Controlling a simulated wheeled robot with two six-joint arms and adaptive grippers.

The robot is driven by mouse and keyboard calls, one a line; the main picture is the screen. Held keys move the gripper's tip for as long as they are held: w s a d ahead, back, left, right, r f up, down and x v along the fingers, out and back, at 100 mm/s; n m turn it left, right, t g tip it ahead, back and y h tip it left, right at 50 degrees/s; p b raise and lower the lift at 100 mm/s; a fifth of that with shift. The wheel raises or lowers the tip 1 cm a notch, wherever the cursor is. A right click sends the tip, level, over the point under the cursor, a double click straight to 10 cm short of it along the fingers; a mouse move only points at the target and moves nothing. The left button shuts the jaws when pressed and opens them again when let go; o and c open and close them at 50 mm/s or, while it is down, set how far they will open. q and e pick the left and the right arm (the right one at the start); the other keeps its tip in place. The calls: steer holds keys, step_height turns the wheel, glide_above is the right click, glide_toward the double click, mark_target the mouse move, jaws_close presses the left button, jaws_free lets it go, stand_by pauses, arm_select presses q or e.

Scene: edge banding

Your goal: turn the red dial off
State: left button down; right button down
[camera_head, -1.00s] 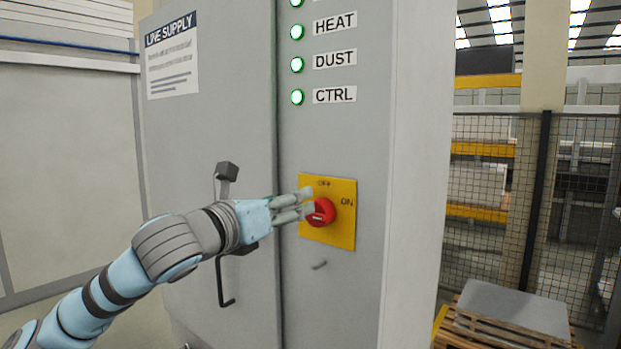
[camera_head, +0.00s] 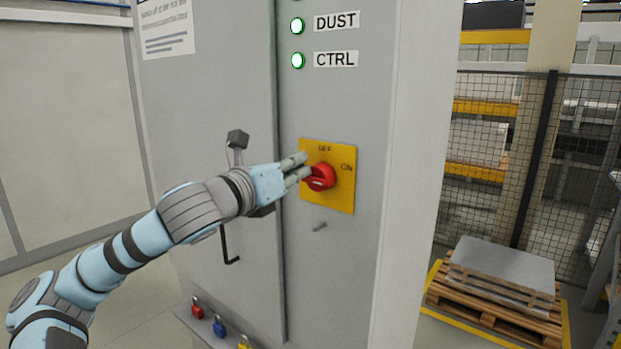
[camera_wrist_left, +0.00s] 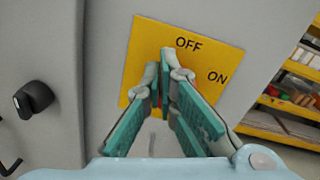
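The red dial (camera_head: 321,178) sits on a yellow plate (camera_head: 342,197) marked OFF at the top and ON at the upper right. My left gripper (camera_head: 306,165) reaches in from the left, its fingertips at the dial's left and upper-left edge. The two fingers are close together with a narrow gap. In the left wrist view the gripper (camera_wrist_left: 158,68) is in front of the yellow plate (camera_wrist_left: 146,38) and hides nearly all of the dial; only a trace of red shows. I cannot tell whether the fingers grip the dial. My right gripper is not in view.
The grey cabinet (camera_head: 345,110) has lit green lamps (camera_head: 297,60) above the plate. A black handle (camera_head: 237,140) is left of the gripper, and a small peg (camera_head: 320,227) is below the plate. Coloured padlocks (camera_head: 219,326) rest on a low ledge. A loaded pallet (camera_head: 490,296) stands at right.

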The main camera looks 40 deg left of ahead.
arm_select(q)
steer(key=shift+a, duration=0.15)
steer(key=c, duration=1.4)
jaws_free()
steer(key=shift+a, duration=0.15)
steer(key=shift+c, duration=0.2)
steer(key=o, duration=0.5)
steer(key=shift+w, duration=0.15)
steer(key=shift+d, duration=0.25)
steer(key=s+b, duration=1.4)
steer(key=s, duration=0.2)
steer(key=shift+s+d, duration=0.15)
steer(key=shift+s, duration=0.15)
